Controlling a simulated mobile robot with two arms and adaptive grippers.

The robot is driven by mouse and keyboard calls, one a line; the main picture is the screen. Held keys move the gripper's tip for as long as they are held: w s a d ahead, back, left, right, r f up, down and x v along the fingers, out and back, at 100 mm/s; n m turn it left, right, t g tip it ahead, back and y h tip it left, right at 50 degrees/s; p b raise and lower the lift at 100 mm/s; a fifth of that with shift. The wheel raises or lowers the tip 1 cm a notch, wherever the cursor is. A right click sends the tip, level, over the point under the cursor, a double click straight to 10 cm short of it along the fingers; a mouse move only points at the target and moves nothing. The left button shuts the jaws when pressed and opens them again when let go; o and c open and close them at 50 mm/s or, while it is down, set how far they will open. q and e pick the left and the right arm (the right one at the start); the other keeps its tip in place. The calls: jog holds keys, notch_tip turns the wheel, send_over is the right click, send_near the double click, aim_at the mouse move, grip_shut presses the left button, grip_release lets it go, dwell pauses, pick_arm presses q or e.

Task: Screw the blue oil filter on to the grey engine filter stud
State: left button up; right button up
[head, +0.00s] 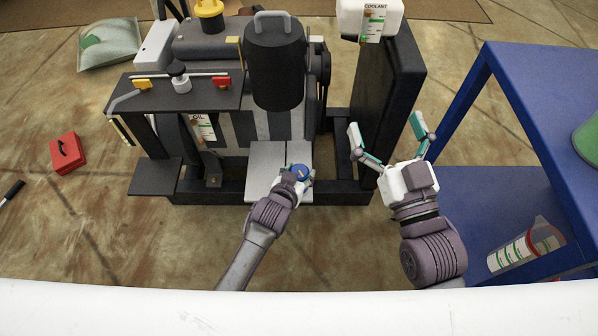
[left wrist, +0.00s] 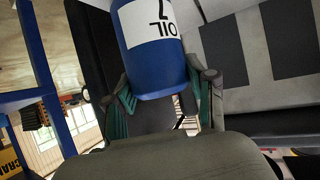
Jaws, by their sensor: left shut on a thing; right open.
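The blue oil filter (head: 301,171) is in my left gripper (head: 297,177), in front of the engine (head: 215,45). In the left wrist view the filter (left wrist: 152,72) is a blue cylinder with a white OIL label, between the green-padded fingers of my left gripper (left wrist: 160,95). In the head view the filter is mostly covered by the gripper. The grey filter stud cannot be made out in either view, so I cannot tell whether the filter touches it. My right gripper (head: 386,122) is open and empty, in front of the black radiator-like panel.
A light grey plate (head: 266,160) lies at the engine's front, by a black frame (head: 340,192). A black canister (head: 274,65) and a white coolant tank (head: 352,18) stand above. A blue shelf (head: 500,75) with a clear jug (head: 520,250) is at right. A red box (head: 67,152) lies left.

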pick_arm(q)
jog(key=o, duration=1.5)
jog(key=v, duration=1.2)
pick_arm(e)
jog(key=shift+c, duration=0.2)
jog(key=c, duration=0.3)
pick_arm(q)
jog(key=shift+a, duration=0.1)
